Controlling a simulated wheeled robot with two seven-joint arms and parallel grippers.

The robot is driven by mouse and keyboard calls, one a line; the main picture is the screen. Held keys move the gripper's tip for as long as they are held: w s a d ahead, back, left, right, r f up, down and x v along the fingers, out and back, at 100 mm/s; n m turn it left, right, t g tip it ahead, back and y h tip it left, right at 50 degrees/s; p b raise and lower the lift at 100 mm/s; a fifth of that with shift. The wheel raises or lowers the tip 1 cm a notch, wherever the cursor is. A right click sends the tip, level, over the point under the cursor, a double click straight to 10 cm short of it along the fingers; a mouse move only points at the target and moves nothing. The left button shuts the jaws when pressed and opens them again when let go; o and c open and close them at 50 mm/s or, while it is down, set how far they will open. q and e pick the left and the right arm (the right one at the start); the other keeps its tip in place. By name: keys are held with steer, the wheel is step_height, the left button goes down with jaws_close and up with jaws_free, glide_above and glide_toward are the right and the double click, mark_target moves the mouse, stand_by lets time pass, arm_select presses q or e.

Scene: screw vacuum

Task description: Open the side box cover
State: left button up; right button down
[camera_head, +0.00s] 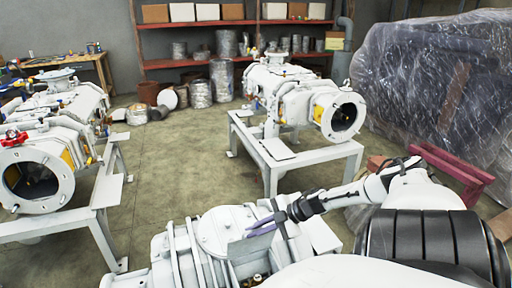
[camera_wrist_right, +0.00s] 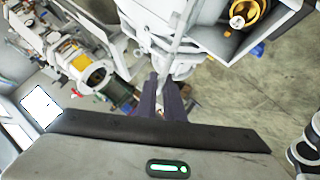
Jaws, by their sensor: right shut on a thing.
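The white vacuum pump (camera_head: 205,240) stands at the bottom middle of the head view. On its side is a box whose cover, a thin grey plate (camera_head: 250,248), stands tilted up. My right gripper (camera_head: 268,224) reaches in from the right, and its purple-grey fingers are shut on the cover's upper edge. In the right wrist view, the fingers (camera_wrist_right: 165,98) meet the thin edge of the plate (camera_wrist_right: 172,48). The side box (camera_wrist_right: 277,35) shows there at upper right, with a yellow and white fitting inside. My left gripper is not in view.
Two similar pumps stand on white frames, one at the left (camera_head: 50,150) and one at the back middle (camera_head: 300,100). A plastic-wrapped stack (camera_head: 430,80) fills the right back. Red shelving (camera_head: 235,22) lines the back wall. Open floor (camera_head: 190,165) lies between the frames.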

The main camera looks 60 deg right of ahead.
steer(key=shift+w+d+r, duration=0.15)
steer(key=shift+w+d, duration=0.1)
steer(key=shift+w, duration=0.2)
steer(key=shift+a, duration=0.1)
